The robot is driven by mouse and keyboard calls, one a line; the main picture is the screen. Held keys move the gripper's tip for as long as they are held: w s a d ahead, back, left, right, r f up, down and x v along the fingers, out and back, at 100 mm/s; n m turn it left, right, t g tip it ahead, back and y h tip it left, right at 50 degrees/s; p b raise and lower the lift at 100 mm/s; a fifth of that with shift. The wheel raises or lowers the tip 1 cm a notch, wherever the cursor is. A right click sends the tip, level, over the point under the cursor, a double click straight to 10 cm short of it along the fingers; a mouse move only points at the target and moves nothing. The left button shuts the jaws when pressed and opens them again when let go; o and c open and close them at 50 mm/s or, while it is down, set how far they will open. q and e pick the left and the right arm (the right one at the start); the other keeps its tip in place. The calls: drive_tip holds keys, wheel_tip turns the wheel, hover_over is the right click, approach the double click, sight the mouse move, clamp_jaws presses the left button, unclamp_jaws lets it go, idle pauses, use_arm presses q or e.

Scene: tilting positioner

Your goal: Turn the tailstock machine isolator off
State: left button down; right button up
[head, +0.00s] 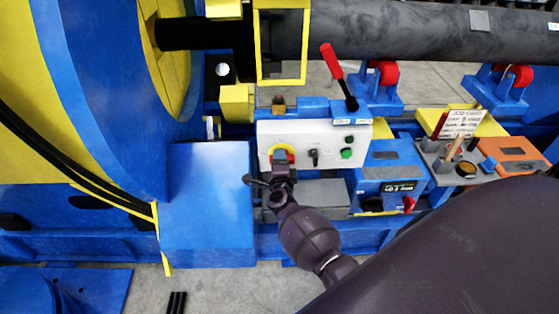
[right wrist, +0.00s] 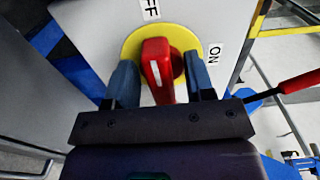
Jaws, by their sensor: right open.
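The isolator is a red knob (right wrist: 157,65) on a round yellow plate (right wrist: 132,46) in the right wrist view. A white line runs along the knob's face. In the head view the yellow plate (head: 281,149) shows at the left of a white control panel (head: 290,133), with my right gripper (head: 282,166) covering part of the knob. My left gripper is not in view.
The panel also carries a black switch (head: 314,155) and green buttons (head: 347,153). A red-handled lever (head: 332,62) rises behind it. A blue box (head: 208,205) stands close at left; a blue unit (head: 385,178) and a cluttered tray (head: 445,174) are at right.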

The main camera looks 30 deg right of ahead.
drive_tip(key=v, duration=1)
drive_tip(key=shift+s+p, duration=0.2)
drive_tip(key=shift+p, duration=0.2)
drive_tip(key=shift+a, duration=0.1)
drive_tip(key=s+a+r+n+t+y, duration=0.1)
drive_tip(key=a+r+n+y, duration=0.15)
drive_tip(key=n+y, duration=0.45)
drive_tip(key=a+r+n+y, duration=0.1)
drive_tip(key=a+n+y, duration=0.25)
drive_tip(key=n, duration=0.75)
drive_tip(key=s+d+f+n+g, duration=0.1)
drive_tip(key=s+f+n+g, duration=0.1)
drive_tip(key=s, duration=0.8)
drive_tip(key=s+d+f+n+g+h, duration=0.1)
drive_tip(key=s+f+n+g, duration=0.2)
drive_tip(key=s, duration=0.7)
drive_tip(key=shift+s+f+n, duration=0.25)
drive_tip(key=shift+f+n, duration=0.6)
drive_tip(key=shift+n, duration=0.25)
